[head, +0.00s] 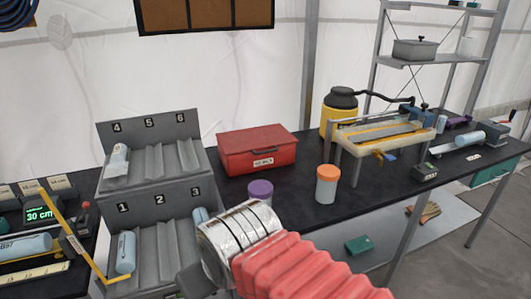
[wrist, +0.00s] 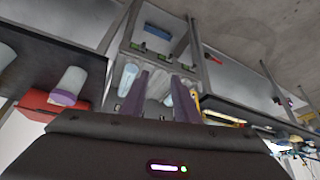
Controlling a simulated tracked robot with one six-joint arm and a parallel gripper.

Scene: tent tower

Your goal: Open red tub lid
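The red tub (head: 258,158) stands on the dark table behind the jars, with its lid (head: 257,139) down on it. A dark latch or handle and a white label show on its front. Part of the tub shows at the left edge of the wrist view (wrist: 36,103). In the head view, my silver wrist and red sleeve are in front of the rack and table, lower than the tub in the picture and apart from it. In the wrist view my gripper (wrist: 160,77) has its two purple fingers apart, with nothing held between them. Its fingertips cannot be made out in the head view.
A purple-lidded jar (head: 260,192) and an orange-lidded jar (head: 326,184) stand in front of the tub. A grey numbered rack (head: 150,133) with tubes is left of it. A yellow can (head: 340,113) and a raised tray stand (head: 385,135) are to the right.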

